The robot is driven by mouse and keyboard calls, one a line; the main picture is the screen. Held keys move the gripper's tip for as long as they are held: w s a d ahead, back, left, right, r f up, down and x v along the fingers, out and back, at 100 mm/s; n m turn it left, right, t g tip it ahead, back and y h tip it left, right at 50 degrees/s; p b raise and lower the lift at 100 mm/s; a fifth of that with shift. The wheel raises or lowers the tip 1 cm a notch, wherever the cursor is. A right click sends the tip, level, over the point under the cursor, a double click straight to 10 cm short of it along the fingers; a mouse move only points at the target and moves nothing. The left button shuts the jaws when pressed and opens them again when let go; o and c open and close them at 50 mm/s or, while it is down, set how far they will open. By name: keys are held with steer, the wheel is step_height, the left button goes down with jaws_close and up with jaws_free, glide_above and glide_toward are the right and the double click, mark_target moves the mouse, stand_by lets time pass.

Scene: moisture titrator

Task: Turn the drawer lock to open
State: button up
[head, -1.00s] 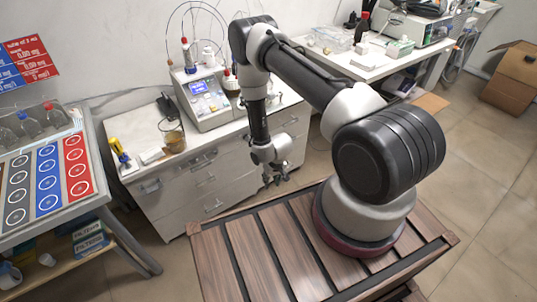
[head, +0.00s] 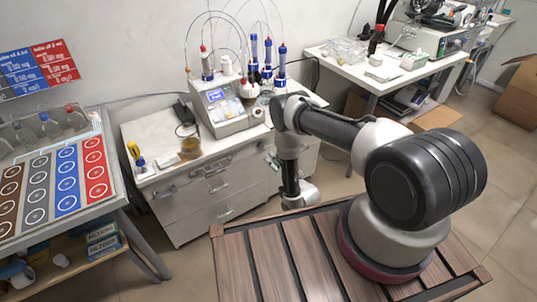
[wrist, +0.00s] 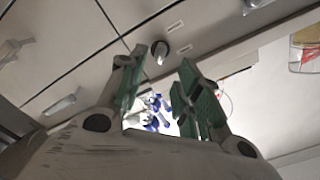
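The drawer cabinet (head: 205,208) stands under the white bench, and its front shows several drawers with handles. In the wrist view, a dark round lock with a pale raised tab (wrist: 160,53) sits on the cabinet front (wrist: 105,35). My gripper (wrist: 170,68) is open, with its green-padded fingers apart. The lock appears in the gap between the fingertips, slightly nearer the left one. No contact with it shows, and the remaining distance is hard to tell. In the head view, my wrist is low in front of the cabinet's right part; the fingers and the lock are hidden there.
Drawer handles (wrist: 65,103) project from the front near my gripper. A rack table (head: 118,190) stands at the left. Floor is free before the cabinet.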

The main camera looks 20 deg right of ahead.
mark_target(264, 149)
steer(key=shift+x, duration=3.45)
steer(key=shift+a, duration=0.1)
jaws_close()
steer(key=n, duration=1.6)
steer(key=shift+f+n, duration=0.1)
steer(key=shift+n, duration=0.2)
steer(key=shift+c, duration=1.3)
jaws_free()
steer(key=shift+n, duration=0.4)
steer(key=shift+o, duration=0.7)
